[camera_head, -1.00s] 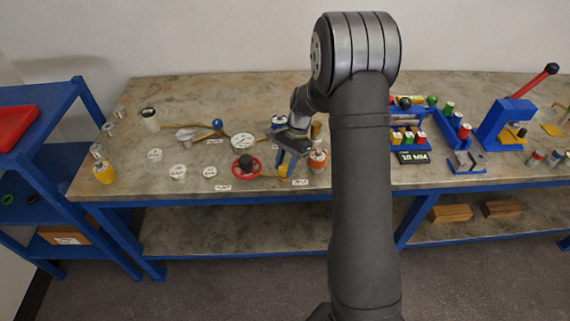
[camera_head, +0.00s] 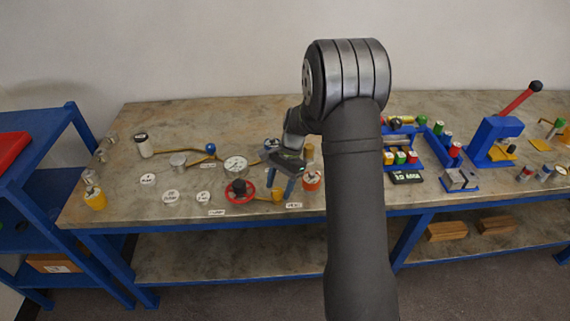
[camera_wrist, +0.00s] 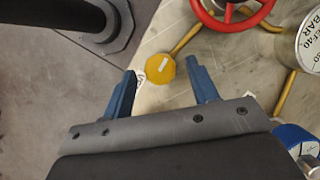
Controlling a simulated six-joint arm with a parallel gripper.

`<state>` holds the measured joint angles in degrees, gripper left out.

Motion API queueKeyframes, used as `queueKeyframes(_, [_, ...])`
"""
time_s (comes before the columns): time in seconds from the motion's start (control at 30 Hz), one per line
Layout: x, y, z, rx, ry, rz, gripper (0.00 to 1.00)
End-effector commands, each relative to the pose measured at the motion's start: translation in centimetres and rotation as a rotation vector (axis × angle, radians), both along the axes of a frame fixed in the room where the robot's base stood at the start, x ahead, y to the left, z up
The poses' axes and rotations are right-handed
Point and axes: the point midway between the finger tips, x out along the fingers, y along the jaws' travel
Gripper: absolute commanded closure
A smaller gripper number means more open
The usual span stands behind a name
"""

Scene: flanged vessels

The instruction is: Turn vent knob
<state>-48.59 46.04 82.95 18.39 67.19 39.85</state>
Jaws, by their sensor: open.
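The vent knob is a yellow faceted knob with a white mark on top (camera_wrist: 160,68), at the end of a brass pipe near the bench's front edge. In the head view the knob (camera_head: 277,195) is partly hidden by my gripper. My gripper (camera_head: 281,187) is open with its blue fingers pointing down at the knob. In the wrist view my gripper's fingertips (camera_wrist: 161,70) lie on either side of the knob, with gaps on both sides. Whether the fingers are down at the knob's height is hard to tell. A small white label (camera_head: 293,206) lies by the knob.
A red handwheel (camera_head: 240,191) and a round gauge (camera_head: 235,165) stand just left of the knob. An orange-banded vessel (camera_head: 312,181) stands close on the right. A blue knob (camera_wrist: 297,140) sits near my gripper's right side in the wrist view.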

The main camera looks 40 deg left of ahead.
Motion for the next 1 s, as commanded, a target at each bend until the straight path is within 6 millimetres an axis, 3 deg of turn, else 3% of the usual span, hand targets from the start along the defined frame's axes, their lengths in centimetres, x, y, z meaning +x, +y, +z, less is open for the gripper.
queueKeyframes(0.6, [5.3, -0.1, 12.7, 0.003, -0.004, -0.002, 0.46])
queueKeyframes(0.8, [6.2, -0.1, 14.8, 0.002, -0.001, -0.001, 0.46])
queueKeyframes(1.0, [6.3, -0.1, 15.3, 0.001, 0.000, 0.000, 0.46])
